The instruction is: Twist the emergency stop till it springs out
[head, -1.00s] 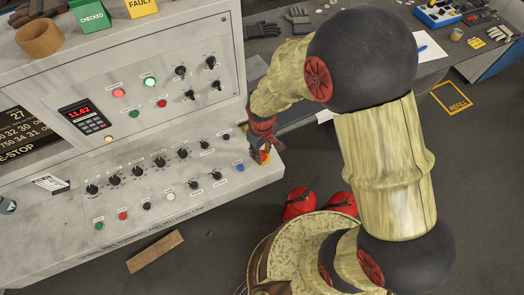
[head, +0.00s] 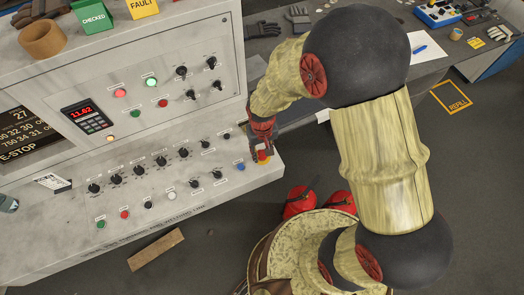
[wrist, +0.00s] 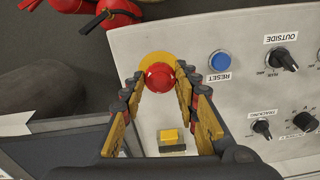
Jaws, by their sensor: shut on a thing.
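The emergency stop is a red mushroom button (wrist: 160,77) on a yellow collar (wrist: 157,57), at the console's right end. In the head view the red button (head: 263,157) shows just below my gripper (head: 262,148). In the wrist view the two yellow-padded fingers of my gripper (wrist: 160,80) reach down on either side of the button, their tips closed against its sides. The button's top face stays visible between them. How far the button stands out from the collar is hard to tell.
A blue RESET button (wrist: 220,62) and several black knobs (wrist: 283,57) sit to the right in the wrist view. The grey console (head: 205,215) has more knobs and lamps.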

